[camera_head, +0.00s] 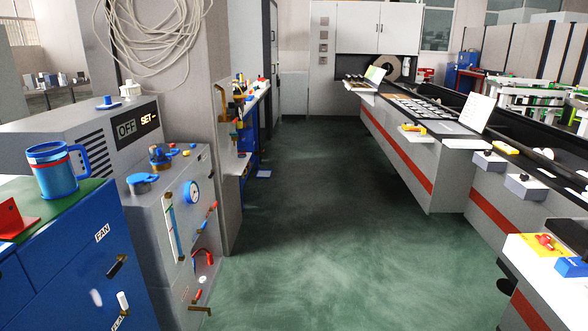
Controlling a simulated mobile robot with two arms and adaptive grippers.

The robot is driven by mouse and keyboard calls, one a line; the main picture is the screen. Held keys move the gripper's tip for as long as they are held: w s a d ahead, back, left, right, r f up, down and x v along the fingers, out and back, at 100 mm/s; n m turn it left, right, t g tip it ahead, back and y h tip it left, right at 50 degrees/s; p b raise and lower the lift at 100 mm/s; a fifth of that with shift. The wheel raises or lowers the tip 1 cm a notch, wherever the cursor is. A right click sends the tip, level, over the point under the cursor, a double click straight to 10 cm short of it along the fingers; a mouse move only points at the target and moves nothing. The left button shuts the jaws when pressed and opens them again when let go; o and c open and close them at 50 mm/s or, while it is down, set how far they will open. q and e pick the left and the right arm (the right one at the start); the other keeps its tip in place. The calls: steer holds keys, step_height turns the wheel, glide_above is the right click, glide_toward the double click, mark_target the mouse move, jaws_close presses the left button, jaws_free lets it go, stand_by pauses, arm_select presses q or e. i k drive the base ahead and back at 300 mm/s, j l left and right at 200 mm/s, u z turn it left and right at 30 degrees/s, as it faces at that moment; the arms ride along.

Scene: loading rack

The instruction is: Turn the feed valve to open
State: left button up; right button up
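No part is labelled as the feed valve, so I cannot tell which it is. A grey cabinet (170,215) at the left carries several fittings. On its top is a blue round knob (142,182), with a blue-and-dark fitting (161,157) behind it. Its front has a round blue-rimmed gauge (193,193), a sight tube (174,228) and a curved red handle (204,256). A red knob (545,241) sits on a yellow box (533,250) at the lower right. Neither of my grippers is in view.
A blue cabinet (70,265) with FAN and FLAME-like labels stands at the near left, with a blue mug (53,172) on top. A long grey machine (420,160) with a red stripe runs along the right. The green floor (310,220) between is clear.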

mark_target(204, 226)
steer(key=i+u, duration=0.2)
steer(key=i, duration=0.25)
steer(key=i+u, duration=0.2)
steer(key=i, duration=0.3)
steer(key=i+l+u, duration=0.2)
steer(key=i, duration=0.25)
steer(key=i+l+u, duration=0.2)
steer(key=i, duration=0.25)
steer(key=i+j+u, duration=0.15)
steer(key=i, duration=0.3)
steer(key=i+u, duration=0.15)
steer(key=i, duration=0.35)
steer(key=k+l+u, duration=0.1)
steer(key=u, duration=0.15)
steer(key=k+l+u, duration=0.1)
steer(key=u, duration=0.15)
